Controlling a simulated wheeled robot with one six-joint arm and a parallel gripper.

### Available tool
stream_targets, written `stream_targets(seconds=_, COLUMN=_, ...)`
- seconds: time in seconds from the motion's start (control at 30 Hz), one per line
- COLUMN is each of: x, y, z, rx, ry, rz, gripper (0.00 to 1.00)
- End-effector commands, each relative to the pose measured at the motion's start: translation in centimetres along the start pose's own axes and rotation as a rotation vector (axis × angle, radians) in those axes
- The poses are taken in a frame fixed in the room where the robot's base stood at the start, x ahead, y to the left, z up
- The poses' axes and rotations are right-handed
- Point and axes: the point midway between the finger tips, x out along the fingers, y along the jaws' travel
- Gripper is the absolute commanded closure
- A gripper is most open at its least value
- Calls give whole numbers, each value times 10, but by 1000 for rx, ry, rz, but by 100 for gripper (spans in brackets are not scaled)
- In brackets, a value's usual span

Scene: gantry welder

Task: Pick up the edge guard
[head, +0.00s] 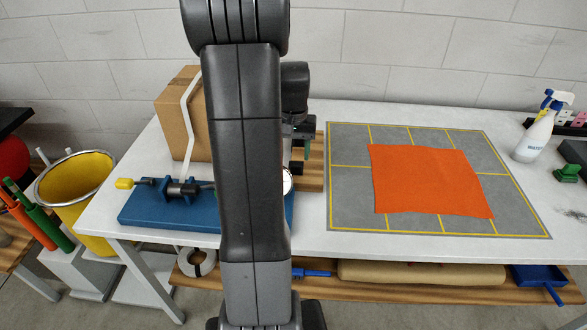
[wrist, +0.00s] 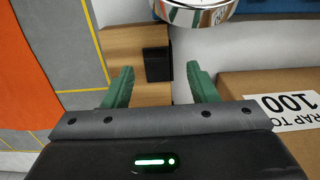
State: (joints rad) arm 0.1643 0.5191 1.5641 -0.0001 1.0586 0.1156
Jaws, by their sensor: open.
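A small black block-like piece (wrist: 157,65), which looks like the edge guard, lies on a wooden board (wrist: 120,42) in the wrist view. In the head view it shows as a dark piece (head: 296,168) just right of my arm. My gripper (wrist: 160,88) has two green fingers spread apart with nothing held between them. The black piece lies ahead of the fingertips, roughly between their lines. In the head view my gripper (head: 299,133) hangs over the board, partly hidden by my arm. I cannot tell its exact height above the piece.
A cardboard box (head: 174,117) stands left of my arm, behind a blue fixture (head: 145,210). A round chrome-rimmed thing (wrist: 195,14) sits close beyond the black piece. Right are a grey mat (head: 345,215) with an orange cloth (head: 425,180) and a spray bottle (head: 535,135).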

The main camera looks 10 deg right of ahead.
Motion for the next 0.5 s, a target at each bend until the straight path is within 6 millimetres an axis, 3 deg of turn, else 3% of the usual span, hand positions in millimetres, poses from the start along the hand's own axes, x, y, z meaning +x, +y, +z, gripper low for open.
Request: stream_targets(seconds=0.5, x=54, y=8, z=-3, rx=0, ry=-1, rz=0, gripper=47)
